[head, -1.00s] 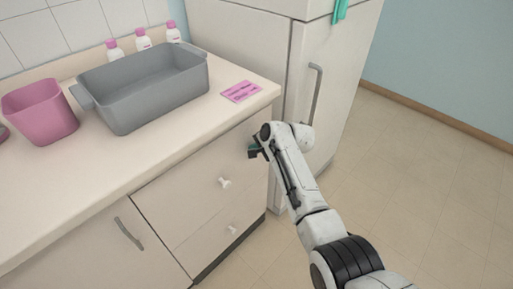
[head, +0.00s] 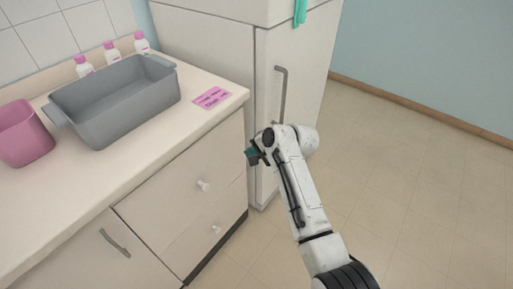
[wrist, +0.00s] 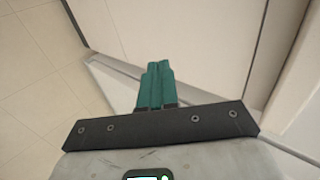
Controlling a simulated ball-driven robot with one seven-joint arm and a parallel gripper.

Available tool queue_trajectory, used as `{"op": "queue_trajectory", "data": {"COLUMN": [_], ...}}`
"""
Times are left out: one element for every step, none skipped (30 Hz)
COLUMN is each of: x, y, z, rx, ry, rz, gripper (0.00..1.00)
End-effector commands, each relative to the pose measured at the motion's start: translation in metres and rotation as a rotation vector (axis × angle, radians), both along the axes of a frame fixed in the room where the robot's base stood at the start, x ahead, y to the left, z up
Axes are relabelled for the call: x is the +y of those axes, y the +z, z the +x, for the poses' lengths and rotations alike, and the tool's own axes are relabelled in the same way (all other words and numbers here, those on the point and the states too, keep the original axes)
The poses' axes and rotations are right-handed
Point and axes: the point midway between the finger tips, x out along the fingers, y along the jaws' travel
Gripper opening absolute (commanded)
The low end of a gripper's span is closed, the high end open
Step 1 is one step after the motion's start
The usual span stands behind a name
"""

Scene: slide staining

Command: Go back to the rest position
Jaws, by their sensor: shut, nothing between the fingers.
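My gripper (head: 252,156) is in front of the counter's right end, beside the lower part of the tall cabinet, with my arm reaching up from the bottom right in the head view. In the wrist view, the two green fingers of my gripper (wrist: 158,85) are together, with nothing between them. My gripper looks clear of the counter and cabinet fronts, though the exact gap is hard to tell.
The counter (head: 150,158) holds a grey basin (head: 118,112), a pink bin (head: 24,138), several pink-capped bottles (head: 112,54) and a pink card (head: 212,98). A tall cabinet (head: 285,60) stands behind. Floor (head: 420,180) at right is clear.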

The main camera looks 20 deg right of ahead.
Motion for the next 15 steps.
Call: {"op": "queue_trajectory", "data": {"x": [-0.003,-0.004,-0.006,-0.007,-0.007,-0.008,-0.009,-0.009,-0.009,-0.010,-0.010,-0.010,-0.010,-0.011,-0.013], "y": [0.006,0.007,0.009,0.011,0.012,0.013,0.014,0.015,0.015,0.015,0.015,0.015,0.015,0.013,0.011], "z": [-0.003,-0.006,-0.008,-0.009,-0.010,-0.011,-0.012,-0.013,-0.013,-0.013,-0.013,-0.014,-0.014,-0.016,-0.020], "rx": [-0.002,-0.001,-0.001,-0.001,0.000,0.000,0.000,0.000,0.000,0.000,0.000,0.000,0.001,0.002,0.003], "ry": [-0.001,0.000,0.000,0.000,0.000,0.000,0.000,0.000,0.000,0.000,0.000,0.000,0.001,0.003,0.009], "rz": [0.001,0.001,0.001,0.001,0.000,0.000,0.000,0.000,0.000,0.000,0.000,0.000,-0.002,-0.006,-0.018], "gripper": [0.00,0.00,0.00,0.00,0.00,0.00,0.00,0.00,0.00,0.00,0.00,0.00,0.00,0.00,0.00]}}
